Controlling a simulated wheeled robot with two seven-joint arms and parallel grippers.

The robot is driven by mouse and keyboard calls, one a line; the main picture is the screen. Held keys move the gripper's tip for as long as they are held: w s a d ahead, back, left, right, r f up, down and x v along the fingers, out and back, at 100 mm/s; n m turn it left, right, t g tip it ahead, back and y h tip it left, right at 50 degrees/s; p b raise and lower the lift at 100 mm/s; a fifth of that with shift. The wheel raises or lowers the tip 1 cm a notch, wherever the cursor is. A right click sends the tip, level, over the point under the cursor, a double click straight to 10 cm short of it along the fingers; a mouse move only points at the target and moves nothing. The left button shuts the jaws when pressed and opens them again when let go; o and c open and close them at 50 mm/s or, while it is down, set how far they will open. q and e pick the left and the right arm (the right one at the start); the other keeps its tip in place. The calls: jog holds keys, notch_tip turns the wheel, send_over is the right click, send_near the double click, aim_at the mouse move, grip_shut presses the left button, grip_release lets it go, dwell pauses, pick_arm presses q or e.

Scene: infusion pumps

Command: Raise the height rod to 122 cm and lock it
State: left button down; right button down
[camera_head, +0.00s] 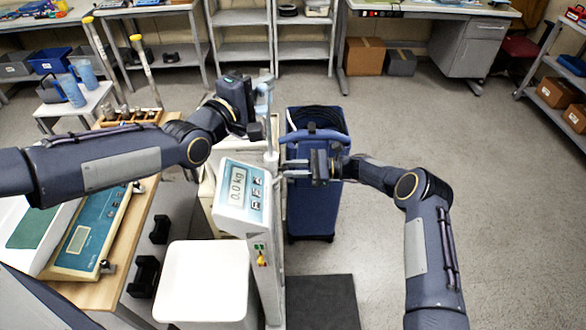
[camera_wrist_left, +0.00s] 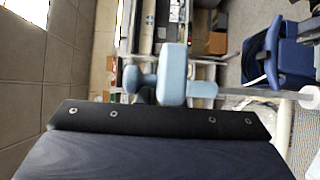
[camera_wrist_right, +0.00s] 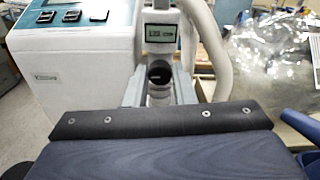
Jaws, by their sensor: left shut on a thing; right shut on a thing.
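The slim grey height rod (camera_head: 270,128) stands upright behind the scale head (camera_head: 242,192), which reads 0.0 kg. A light blue headpiece (camera_head: 263,92) tops the rod; in the left wrist view the headpiece (camera_wrist_left: 173,73) fills the middle. My left gripper (camera_head: 258,100) is shut on this headpiece, its fingers mostly hidden. My right gripper (camera_head: 284,169) is shut lower down, on the rod's collar. In the right wrist view its two grey fingers flank the dark, round-ended collar (camera_wrist_right: 159,75). A small display (camera_wrist_right: 172,33) above shows a number in cm, too small to read surely.
A blue bin (camera_head: 309,215) stands behind and right of the column. A white seat (camera_head: 205,283) and a dark mat (camera_head: 322,303) lie in front. A bench (camera_head: 108,270) with instruments is at left. The floor at right is open.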

jog(key=c, duration=1.2)
grip_release()
jog(key=d, duration=1.2)
